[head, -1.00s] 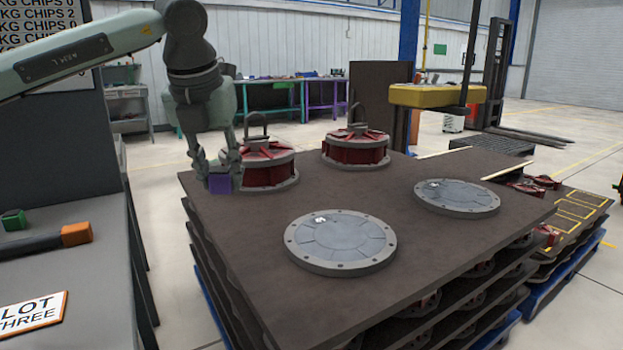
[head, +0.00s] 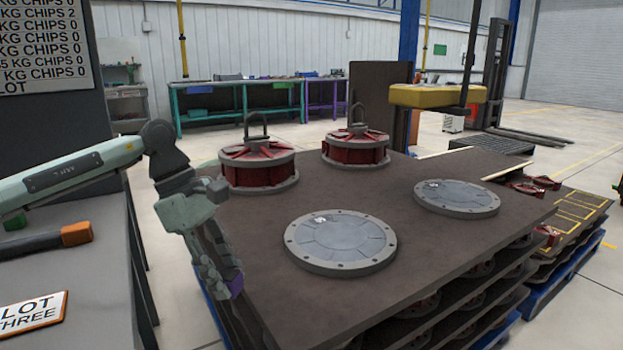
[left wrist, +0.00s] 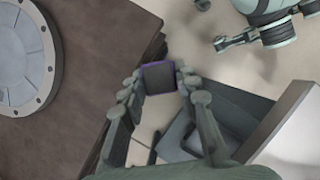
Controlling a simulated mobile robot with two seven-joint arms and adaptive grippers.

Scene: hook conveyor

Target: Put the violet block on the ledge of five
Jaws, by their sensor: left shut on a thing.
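The violet block (head: 235,283) is held in my left gripper (head: 228,284), mostly hidden behind the fingers in the head view. In the left wrist view the block (left wrist: 159,78) sits between the two fingers of my left gripper (left wrist: 160,88), its near face dark with violet edges. The gripper is at the left edge of the dark stacked table, in front of the nearer red part. I cannot make out a ledge marked five.
The dark stack top (head: 350,195) carries two grey round covers (head: 341,241) (head: 456,197) and two red-and-grey wheels (head: 258,165) (head: 356,147). A grey bench at left holds an orange-ended tool (head: 76,233) and a sign reading "LOT THREE" (head: 30,312). A gap lies between bench and stack.

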